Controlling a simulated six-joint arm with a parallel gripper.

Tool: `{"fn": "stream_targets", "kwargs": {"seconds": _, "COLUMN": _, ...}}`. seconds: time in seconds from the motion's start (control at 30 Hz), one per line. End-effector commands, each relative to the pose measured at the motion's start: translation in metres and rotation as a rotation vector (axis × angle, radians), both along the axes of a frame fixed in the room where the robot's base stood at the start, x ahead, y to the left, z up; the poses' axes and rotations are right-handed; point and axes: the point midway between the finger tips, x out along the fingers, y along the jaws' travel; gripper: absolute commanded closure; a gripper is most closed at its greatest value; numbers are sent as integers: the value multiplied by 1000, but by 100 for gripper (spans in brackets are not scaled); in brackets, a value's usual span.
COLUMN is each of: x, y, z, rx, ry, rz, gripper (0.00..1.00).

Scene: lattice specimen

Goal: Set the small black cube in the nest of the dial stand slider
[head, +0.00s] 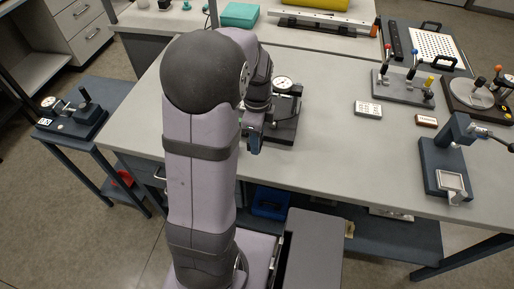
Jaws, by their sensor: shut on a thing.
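My gripper (255,146) points down at the near left edge of a dark dial stand (284,133) on the grey bench. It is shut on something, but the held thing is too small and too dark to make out. The dial stand has a round white dial (283,84) at its back. My arm hides its left part, and I cannot make out its slider or nest. I cannot pick out the small black cube.
On the bench (330,170) to the right are a lever fixture (408,88), a labelled grey block (368,108), a small brown box (426,121), a round-plate device (474,92) and a dark blue press (450,165). The bench is clear between the dial stand and the press.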

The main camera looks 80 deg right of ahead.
Motion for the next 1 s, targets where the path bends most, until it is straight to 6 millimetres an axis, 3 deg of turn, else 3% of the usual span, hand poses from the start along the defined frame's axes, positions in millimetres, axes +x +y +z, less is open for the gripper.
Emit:
{"fn": "stream_targets", "kwargs": {"seconds": 0.3, "x": 0, "y": -1, "z": 42, "rx": -2, "ry": 0, "rz": 0, "gripper": 90}}
{"fn": "stream_targets", "kwargs": {"seconds": 0.57, "x": 1, "y": -2, "z": 51, "rx": 2, "ry": 0, "rz": 3, "gripper": 90}}
{"fn": "stream_targets", "kwargs": {"seconds": 0.77, "x": 12, "y": -18, "z": 57, "rx": 3, "ry": 0, "rz": 30, "gripper": 90}}
{"fn": "stream_targets", "kwargs": {"seconds": 1.0, "x": 38, "y": -48, "z": 55, "rx": 5, "ry": 0, "rz": 88, "gripper": 90}}
